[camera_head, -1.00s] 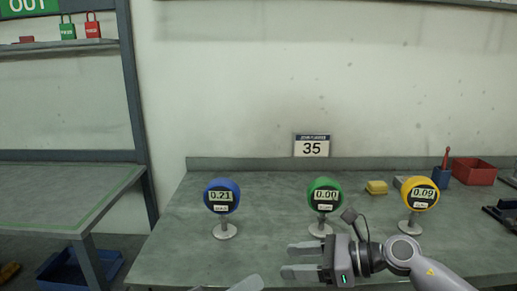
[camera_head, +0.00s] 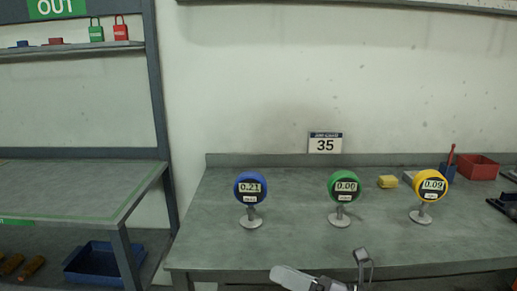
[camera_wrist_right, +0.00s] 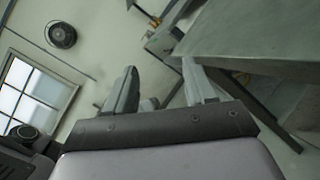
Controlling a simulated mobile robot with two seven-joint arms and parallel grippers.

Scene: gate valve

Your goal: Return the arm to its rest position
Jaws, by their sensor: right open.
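My right gripper (camera_head: 292,278) is low at the bottom edge of the head view, in front of the workbench, mostly cut off by the frame. In the right wrist view its two fingers (camera_wrist_right: 160,86) stand apart with nothing between them. They point past the edge of a bench. The blue gauge (camera_head: 250,188) reads 0.21, the green gauge (camera_head: 343,186) 0.00 and the yellow gauge (camera_head: 430,185) 0.09. All three stand upright on the bench, apart from the gripper. My left gripper does not show.
The workbench (camera_head: 290,235) has its front edge just beyond my right gripper. A yellow block (camera_head: 387,182) and a red bin (camera_head: 477,167) sit at its back right. A second table (camera_head: 70,190) stands at left, with a blue crate (camera_head: 95,262) below.

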